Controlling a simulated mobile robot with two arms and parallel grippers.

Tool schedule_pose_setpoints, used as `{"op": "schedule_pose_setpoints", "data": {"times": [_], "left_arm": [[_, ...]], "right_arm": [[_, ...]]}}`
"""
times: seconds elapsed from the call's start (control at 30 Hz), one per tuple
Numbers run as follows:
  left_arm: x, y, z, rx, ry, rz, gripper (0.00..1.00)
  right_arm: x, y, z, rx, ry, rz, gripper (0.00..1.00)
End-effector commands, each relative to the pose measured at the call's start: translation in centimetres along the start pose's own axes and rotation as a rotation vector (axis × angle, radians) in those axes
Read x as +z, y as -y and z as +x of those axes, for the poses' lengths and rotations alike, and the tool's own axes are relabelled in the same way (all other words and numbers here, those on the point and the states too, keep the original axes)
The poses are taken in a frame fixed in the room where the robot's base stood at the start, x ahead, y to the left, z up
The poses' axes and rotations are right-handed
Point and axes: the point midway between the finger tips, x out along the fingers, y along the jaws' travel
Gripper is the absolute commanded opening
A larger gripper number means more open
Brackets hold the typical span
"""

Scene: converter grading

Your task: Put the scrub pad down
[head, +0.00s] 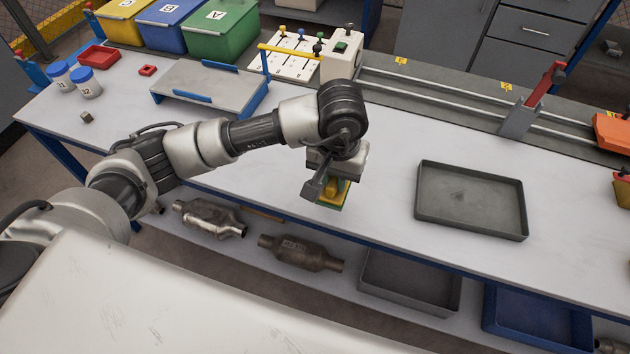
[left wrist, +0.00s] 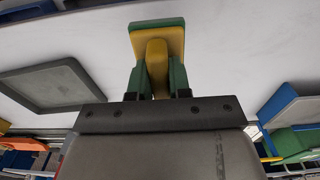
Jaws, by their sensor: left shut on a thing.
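The scrub pad (head: 333,196) is a yellow and green block below my left gripper (head: 322,182) in the head view, near the front edge of the white workbench (head: 390,195). In the left wrist view the scrub pad (left wrist: 158,38) shows a green layer, a yellow layer and a yellow grip. The fingers of my left gripper (left wrist: 158,88) are shut on that grip. I cannot tell whether the pad touches the bench top. My right gripper is not in view.
A dark empty tray (head: 470,198) lies on the bench to the right. A grey plate stand (head: 208,86) and two blue-lidded jars (head: 74,80) stand at the left. Yellow, blue and green bins (head: 220,30) stand behind. Converters (head: 300,252) lie on the lower shelf. Bench around the pad is clear.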

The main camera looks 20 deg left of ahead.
Motion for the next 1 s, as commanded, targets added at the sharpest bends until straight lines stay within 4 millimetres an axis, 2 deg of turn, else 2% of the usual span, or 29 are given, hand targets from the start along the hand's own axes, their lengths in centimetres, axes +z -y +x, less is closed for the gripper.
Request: {"op": "schedule_pose_setpoints", "data": {"times": [0.1, 0.3, 0.37, 0.63, 1.0], "left_arm": [[-0.8, 2.5, 1.4, -0.002, 0.004, -0.004, 0.00], [-1.6, 4.5, 2.8, 0.000, 0.000, 0.000, 0.00], [-1.6, 4.6, 3.1, 0.001, 0.001, 0.002, 0.00], [-1.6, 4.6, 6.6, 0.002, 0.001, 0.002, 0.00], [-1.6, 4.6, 7.2, 0.001, -0.001, 0.003, 0.00]], "right_arm": [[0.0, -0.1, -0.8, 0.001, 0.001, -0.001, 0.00], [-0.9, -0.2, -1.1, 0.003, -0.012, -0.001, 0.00], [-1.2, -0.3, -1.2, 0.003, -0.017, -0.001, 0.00], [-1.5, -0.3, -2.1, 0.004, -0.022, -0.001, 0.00], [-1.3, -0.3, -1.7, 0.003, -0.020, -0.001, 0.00]]}}
